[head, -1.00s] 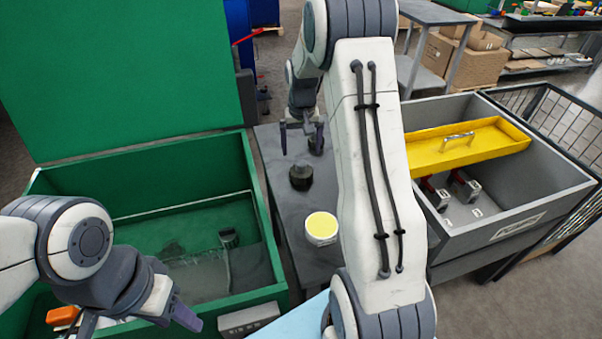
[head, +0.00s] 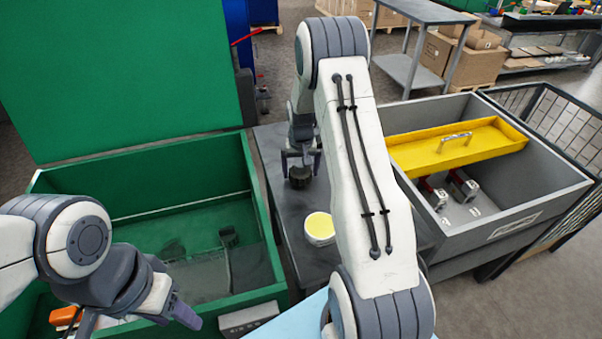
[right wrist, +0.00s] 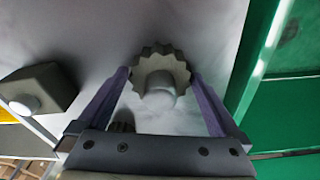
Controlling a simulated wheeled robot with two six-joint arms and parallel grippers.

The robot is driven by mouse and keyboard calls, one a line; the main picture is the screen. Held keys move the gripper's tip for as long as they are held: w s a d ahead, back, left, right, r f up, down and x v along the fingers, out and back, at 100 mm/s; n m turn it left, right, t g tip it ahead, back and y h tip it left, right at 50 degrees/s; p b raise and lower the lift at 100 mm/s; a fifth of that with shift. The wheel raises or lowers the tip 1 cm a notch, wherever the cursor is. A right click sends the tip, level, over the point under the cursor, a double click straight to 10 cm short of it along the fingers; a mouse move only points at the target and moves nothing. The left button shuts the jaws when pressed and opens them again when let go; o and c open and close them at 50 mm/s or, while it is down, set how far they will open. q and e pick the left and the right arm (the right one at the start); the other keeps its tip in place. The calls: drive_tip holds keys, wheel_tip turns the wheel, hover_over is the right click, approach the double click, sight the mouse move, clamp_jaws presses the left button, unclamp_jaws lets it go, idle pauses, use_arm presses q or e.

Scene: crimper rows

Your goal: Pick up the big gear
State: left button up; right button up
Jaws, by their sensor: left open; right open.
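The big gear (head: 300,178) is dark and stands on the grey table between the green box and the grey bin. My right gripper (head: 301,163) is open at the gear, pointing down. In the right wrist view the toothed gear (right wrist: 163,62) with its pale round hub lies between the tips of my right gripper (right wrist: 160,76), one finger on each side. I cannot tell whether the fingers touch it. A second, smaller-looking toothed part (right wrist: 122,126) is partly hidden by the gripper body. My left gripper (head: 182,308) is open and empty over the front of the green box.
A yellow-topped round container (head: 320,228) stands on the grey table (head: 276,150), nearer than the gear. The green box (head: 255,200) is at left. The grey bin (head: 480,240) with a yellow tray (head: 455,150) is at right. A dark block (right wrist: 42,88) shows in the right wrist view.

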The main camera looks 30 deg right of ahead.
drive_tip(key=c, duration=1.5)
clamp_jaws()
drive_tip(key=shift+r, duration=0.1)
